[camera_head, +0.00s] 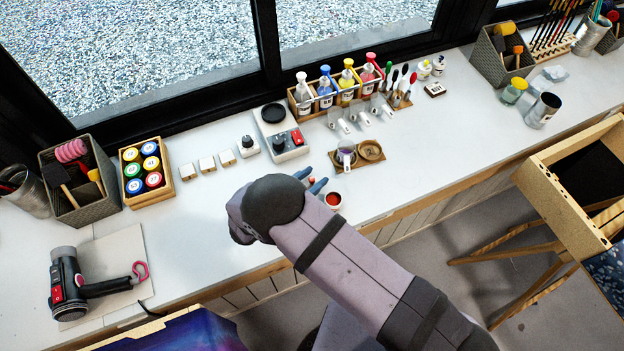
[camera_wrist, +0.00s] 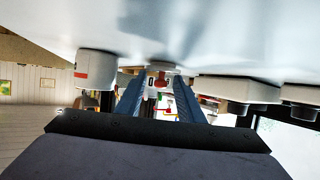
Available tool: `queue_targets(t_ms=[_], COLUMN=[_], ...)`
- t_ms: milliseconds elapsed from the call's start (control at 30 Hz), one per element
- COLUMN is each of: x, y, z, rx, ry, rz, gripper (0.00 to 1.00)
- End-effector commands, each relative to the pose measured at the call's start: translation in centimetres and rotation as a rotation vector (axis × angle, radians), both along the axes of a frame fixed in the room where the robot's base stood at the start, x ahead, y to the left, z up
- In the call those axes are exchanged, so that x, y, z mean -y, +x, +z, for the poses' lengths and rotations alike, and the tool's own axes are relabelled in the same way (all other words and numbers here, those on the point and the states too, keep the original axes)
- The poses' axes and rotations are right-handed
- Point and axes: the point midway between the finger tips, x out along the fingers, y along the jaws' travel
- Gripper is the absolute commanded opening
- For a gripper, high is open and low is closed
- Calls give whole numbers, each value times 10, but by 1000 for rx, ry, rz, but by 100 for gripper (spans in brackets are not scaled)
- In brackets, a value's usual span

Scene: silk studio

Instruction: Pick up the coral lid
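My gripper (camera_head: 311,180) is low over the white worktop, its two blue fingers apart. A small coral-red piece, seemingly the coral lid (camera_head: 311,181), shows between the fingertips. In the wrist view, where the worktop is at the top, my gripper (camera_wrist: 160,80) is open. A small pale piece with a red part (camera_wrist: 161,77) sits on the worktop between the fingers. I cannot tell whether either finger touches it. A small white jar with red contents (camera_head: 333,199) stands open just right of the fingers; it also seems to show at left in the wrist view (camera_wrist: 95,66).
A wooden tray (camera_head: 371,151) with a purple-filled cup is to the right. A white device (camera_head: 281,132) stands behind, with small blocks (camera_head: 207,164) to its left. The worktop's front edge (camera_head: 385,217) is close to the jar. Bottles in a wooden rack (camera_head: 335,98) stand farther back.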

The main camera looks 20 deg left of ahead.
Motion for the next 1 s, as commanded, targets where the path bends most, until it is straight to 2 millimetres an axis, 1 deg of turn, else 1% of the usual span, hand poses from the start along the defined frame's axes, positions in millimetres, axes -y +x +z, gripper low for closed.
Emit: queue_targets(t_ms=[200,233,267,300,367,800,1000], x=[0,0,0,0,0,0,-1], y=[1,1,1,1,1,1,1], z=[-1,-1,-1,-1,-1,0,6], rx=[0,0,0,0,0,0,1], ry=[1,1,1,1,0,0,2], rz=[1,1,1,1,1,1,1], gripper=[34,32,25,15,1,0,0])
